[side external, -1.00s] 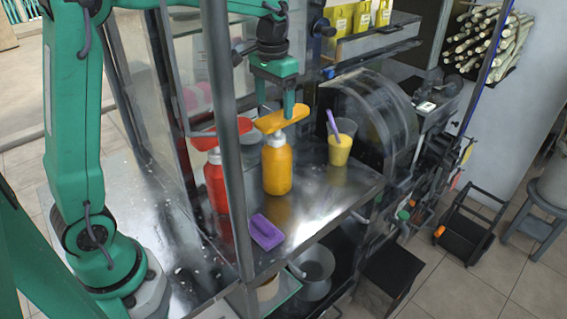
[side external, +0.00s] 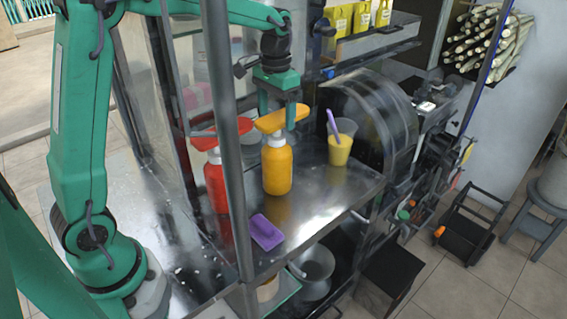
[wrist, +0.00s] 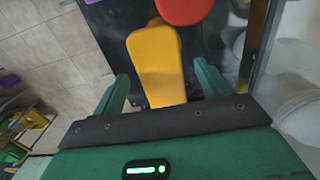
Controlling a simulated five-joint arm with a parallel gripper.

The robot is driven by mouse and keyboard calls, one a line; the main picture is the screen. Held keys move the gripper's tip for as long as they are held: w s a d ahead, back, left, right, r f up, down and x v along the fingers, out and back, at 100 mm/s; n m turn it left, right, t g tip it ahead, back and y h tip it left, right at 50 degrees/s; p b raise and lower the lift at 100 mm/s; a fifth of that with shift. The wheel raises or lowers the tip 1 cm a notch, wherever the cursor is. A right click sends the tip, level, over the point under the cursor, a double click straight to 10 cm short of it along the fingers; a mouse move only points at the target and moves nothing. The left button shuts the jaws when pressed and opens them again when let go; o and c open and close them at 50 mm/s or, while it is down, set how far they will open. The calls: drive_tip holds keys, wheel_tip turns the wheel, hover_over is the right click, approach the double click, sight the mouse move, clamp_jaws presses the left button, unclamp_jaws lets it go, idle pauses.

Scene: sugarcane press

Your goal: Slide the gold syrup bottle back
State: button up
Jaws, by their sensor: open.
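The gold syrup bottle (side external: 277,170) stands upright on the metal counter, with a wide flat yellow pump top (side external: 281,118). My gripper (side external: 277,112) is open at the pump top, pointing down with its fingers on either side of it. In the wrist view the yellow pump top (wrist: 157,62) lies between the spread fingers of my gripper (wrist: 163,85). Gaps show on both sides, so it does not look held. Part of the top is hidden behind the gripper in the wrist view.
A red bottle (side external: 215,184) stands close left of the gold one. A purple block (side external: 266,232) lies near the counter's front edge. A cup of yellow drink (side external: 340,148) stands to the right, before the press housing (side external: 375,120). A grey post (side external: 222,110) rises in front.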

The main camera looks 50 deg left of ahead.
sight(276, 135)
drive_tip(key=shift+f, duration=2.65)
clamp_jaws()
